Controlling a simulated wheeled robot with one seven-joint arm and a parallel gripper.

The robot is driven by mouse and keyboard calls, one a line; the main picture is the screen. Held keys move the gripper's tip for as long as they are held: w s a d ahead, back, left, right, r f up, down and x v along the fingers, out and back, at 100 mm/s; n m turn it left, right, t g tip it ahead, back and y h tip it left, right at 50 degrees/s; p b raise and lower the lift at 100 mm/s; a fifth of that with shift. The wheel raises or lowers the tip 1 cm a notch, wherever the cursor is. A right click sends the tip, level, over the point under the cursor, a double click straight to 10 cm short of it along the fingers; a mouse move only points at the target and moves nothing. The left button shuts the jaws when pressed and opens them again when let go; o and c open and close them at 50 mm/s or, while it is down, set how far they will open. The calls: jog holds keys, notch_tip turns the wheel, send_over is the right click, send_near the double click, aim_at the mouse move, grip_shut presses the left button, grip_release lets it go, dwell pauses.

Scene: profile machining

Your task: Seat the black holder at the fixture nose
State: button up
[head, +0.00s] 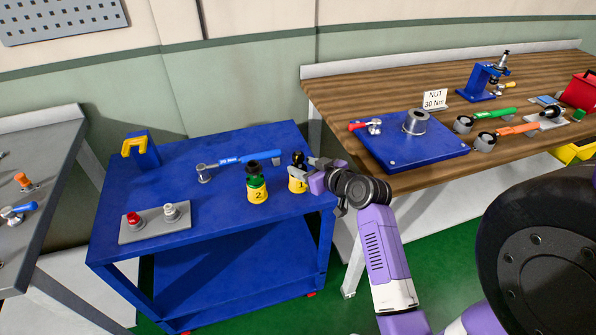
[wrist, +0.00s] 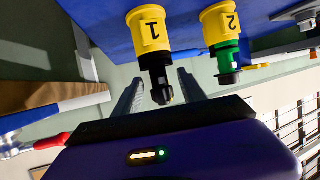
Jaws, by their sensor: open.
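The black holder (wrist: 155,72) stands in the yellow cup marked 1 (wrist: 148,28) on the blue cart; in the head view its dark top (head: 298,158) shows above that cup. My gripper (wrist: 160,88) is open, with one finger on each side of the holder's narrow end; contact is not clear. In the head view my gripper (head: 314,172) reaches in from the right at the cart's right edge. A blue plate fixture (head: 440,151) with a grey cylindrical piece (head: 415,122) lies on the wooden bench; I cannot tell which part is the nose.
A second yellow cup marked 2 (head: 257,193) with a green holder (head: 254,178) stands close left of cup 1. A blue-handled wrench (head: 240,159), a grey plate with knobs (head: 155,224) and a blue-yellow stand (head: 142,150) are on the cart. Several tools lie on the bench.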

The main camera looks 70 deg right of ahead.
jog(key=shift+p+x, duration=0.55)
jog(key=shift+x, duration=2.55)
jog(key=shift+d+r, duration=0.1)
grip_shut()
